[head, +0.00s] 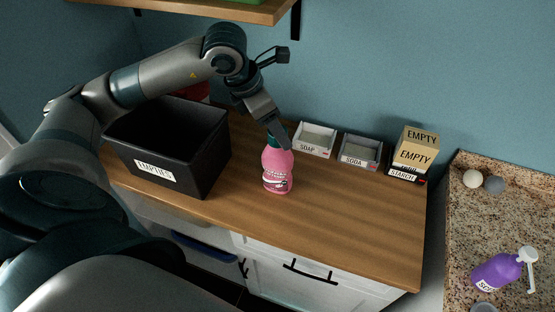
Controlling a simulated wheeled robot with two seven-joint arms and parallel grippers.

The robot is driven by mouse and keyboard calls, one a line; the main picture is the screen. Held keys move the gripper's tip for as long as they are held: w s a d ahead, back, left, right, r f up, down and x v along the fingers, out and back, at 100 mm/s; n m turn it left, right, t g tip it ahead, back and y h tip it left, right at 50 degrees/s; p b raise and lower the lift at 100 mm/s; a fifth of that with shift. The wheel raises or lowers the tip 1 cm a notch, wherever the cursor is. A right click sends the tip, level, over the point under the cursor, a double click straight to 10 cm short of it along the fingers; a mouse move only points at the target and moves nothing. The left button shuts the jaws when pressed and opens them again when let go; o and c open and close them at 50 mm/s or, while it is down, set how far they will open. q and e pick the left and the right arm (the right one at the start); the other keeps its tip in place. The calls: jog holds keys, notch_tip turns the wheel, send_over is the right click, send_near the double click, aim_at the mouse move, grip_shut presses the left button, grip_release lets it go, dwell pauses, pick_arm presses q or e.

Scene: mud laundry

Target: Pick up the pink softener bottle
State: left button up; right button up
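The pink softener bottle (277,168) stands upright on the wooden counter in the head view, right of the black bin. It has a label on its lower front and a dark teal cap, partly hidden by my gripper. My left gripper (279,136) reaches down from above, with its fingers at the cap. Only part of the fingers shows, so I cannot tell whether they are open around the cap or shut on it. My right gripper is not in view.
A black bin (205,165) labelled EMPTIES stands left of the bottle. SOAP (310,150) and SODA (356,160) trays and stacked EMPTY boxes (414,156) line the wall. A purple bottle (494,271) is on the granite counter (462,215). The wooden counter (345,220) is clear front right. A shelf (250,11) hangs above.

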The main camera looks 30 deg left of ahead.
pick_arm(q)
jog(key=shift+x, duration=0.75)
jog(key=shift+c, duration=0.4)
jog(key=c, duration=1.4)
